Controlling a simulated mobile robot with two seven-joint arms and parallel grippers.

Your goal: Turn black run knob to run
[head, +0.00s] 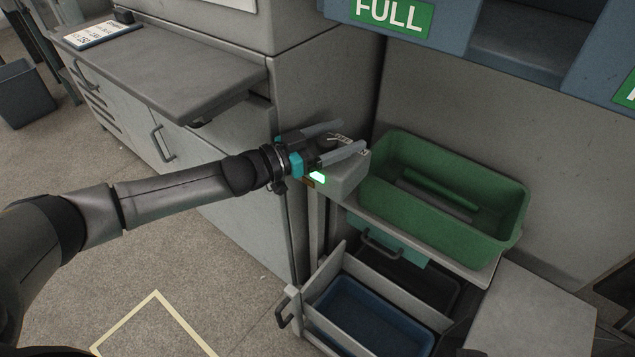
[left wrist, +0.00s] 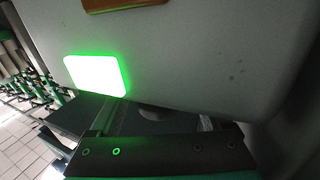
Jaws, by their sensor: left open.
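A grey control box (head: 347,184) stands at the left end of the green tray, with a lit green lamp (head: 317,177) on its front. The lamp also glows large in the left wrist view (left wrist: 97,75), on the pale box face (left wrist: 190,50). My left gripper (head: 352,135) lies over the top of the box, its two fingers spread apart, with printed lettering visible between them. The black run knob cannot be made out clearly; a dark patch between the fingers may be part of it. Its setting cannot be read. My right gripper is not in view.
A green tray (head: 515,215) sits right of the box. Below it is an open drawer (head: 322,272) with a blue bin (head: 372,325). A grey cabinet with a worktop (head: 165,80) stands left. A blue shelf with a FULL sign (head: 392,14) hangs above. Floor is clear at lower left.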

